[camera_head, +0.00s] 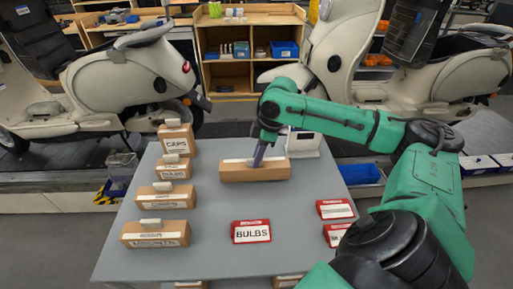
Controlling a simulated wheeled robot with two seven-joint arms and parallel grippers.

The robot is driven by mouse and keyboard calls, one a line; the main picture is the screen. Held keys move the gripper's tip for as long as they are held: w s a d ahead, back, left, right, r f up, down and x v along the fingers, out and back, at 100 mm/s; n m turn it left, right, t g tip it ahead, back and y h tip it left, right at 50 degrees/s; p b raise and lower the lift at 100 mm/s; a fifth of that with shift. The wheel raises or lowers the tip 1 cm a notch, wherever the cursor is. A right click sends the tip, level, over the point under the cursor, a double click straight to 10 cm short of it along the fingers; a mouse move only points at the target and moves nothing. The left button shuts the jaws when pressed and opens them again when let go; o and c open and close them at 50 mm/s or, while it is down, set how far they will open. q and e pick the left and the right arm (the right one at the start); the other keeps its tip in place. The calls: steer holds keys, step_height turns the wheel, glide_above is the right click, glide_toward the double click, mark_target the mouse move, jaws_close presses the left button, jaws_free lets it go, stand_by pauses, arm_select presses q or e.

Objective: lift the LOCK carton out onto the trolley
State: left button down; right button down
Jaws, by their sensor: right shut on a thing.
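My right gripper (258,157) is shut on a long brown carton (236,174) with a pale strip on top. The carton is near the back middle of the grey surface (212,212); I cannot tell whether it touches the surface. No lettering on it can be read, so I cannot tell whether it is the LOCK carton. My left gripper is not in view.
Several cartons line the left side, including a CAPS carton (178,142) at the back and a front one (155,234). More red-edged cards (335,208) lie right. Scooters (125,85) stand behind. The centre is clear.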

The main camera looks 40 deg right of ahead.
steer(key=shift+f, duration=0.1)
stand_by(0.3)
steer(key=shift+f, duration=0.45)
steer(key=c, duration=0.8)
jaws_free()
steer(key=v, duration=1.4)
steer(key=shift+s+d+r, duration=0.1)
steer(key=shift+r, duration=0.2)
